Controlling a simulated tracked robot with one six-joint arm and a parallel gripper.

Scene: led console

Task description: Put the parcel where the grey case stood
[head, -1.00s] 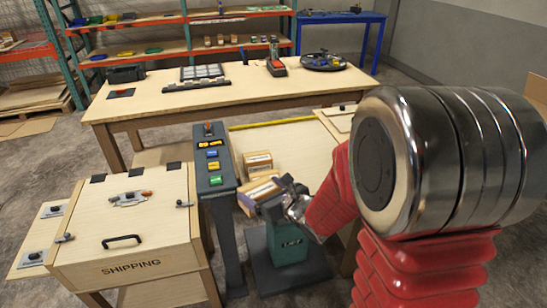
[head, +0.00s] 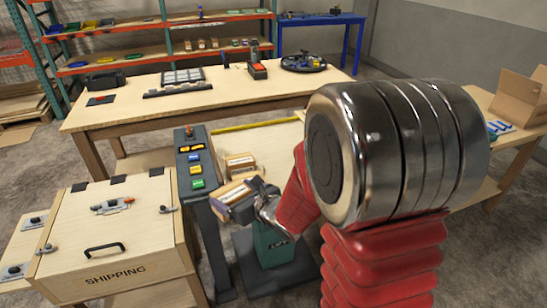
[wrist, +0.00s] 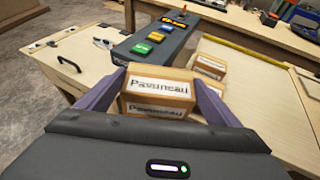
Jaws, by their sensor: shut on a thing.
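My gripper (wrist: 160,100) is shut on a brown cardboard parcel (wrist: 158,92) with a white printed label. One finger is on each side of it. In the head view the held parcel (head: 236,191) is raised beside the console, and the fingers are partly hidden by the wrist. A dark grey case (head: 104,82) stands at the back left of the long wooden table (head: 215,108). I cannot tell from these frames where a grey case stood before.
A console (head: 196,165) with coloured buttons and a lit display stands left of my gripper. A shipping box (head: 115,250) with a closed lid is further left. Other cardboard parcels (head: 240,163) lie behind the held one. The table's front middle is clear.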

